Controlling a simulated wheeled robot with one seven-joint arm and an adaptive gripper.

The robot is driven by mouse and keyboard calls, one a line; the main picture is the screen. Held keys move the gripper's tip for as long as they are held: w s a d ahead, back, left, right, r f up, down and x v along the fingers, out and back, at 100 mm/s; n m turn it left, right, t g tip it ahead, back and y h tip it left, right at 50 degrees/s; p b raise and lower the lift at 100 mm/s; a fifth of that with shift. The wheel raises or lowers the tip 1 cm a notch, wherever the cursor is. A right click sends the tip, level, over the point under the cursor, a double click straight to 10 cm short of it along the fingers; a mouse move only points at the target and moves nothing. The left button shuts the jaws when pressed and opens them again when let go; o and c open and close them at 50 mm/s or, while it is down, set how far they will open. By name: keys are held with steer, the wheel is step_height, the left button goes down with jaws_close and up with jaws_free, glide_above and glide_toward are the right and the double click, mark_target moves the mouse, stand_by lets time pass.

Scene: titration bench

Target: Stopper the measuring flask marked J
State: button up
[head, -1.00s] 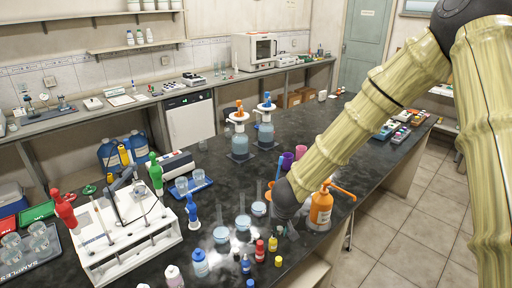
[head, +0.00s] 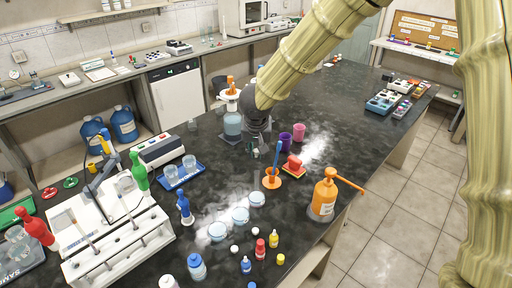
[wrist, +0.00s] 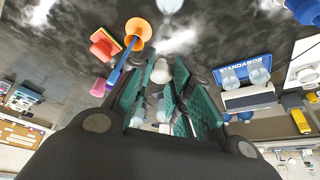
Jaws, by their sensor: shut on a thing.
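Three measuring flasks with pale blue liquid stand in a row near the front of the dark bench in the head view: a left one (head: 217,231), a middle one (head: 240,215) and a right one (head: 257,199). I cannot read their letters. Two white round stoppers (head: 234,249) lie on the bench beside them. My gripper (head: 254,154) is farther back, above the bench behind the flasks. In the wrist view its teal fingers (wrist: 165,85) are shut on a small white rounded stopper (wrist: 161,72). Part of a pale flask (wrist: 169,5) shows at the top edge there.
Purple and pink cups (head: 299,132) and a dispenser bottle (head: 232,121) are near my gripper. Small bottles (head: 260,249) crowd the front.

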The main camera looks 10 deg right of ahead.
step_height(320, 180, down, 6)
steer(key=b, duration=0.5)
steer(key=shift+b, duration=0.3)
steer(key=shift+s+p, duration=0.1)
steer(key=shift+p, duration=1.2)
stand_by(1.7)
steer(key=shift+f+p, duration=0.2)
steer(key=shift+p, duration=1.05)
stand_by(1.6)
stand_by(0.3)
steer(key=o, duration=1.2)
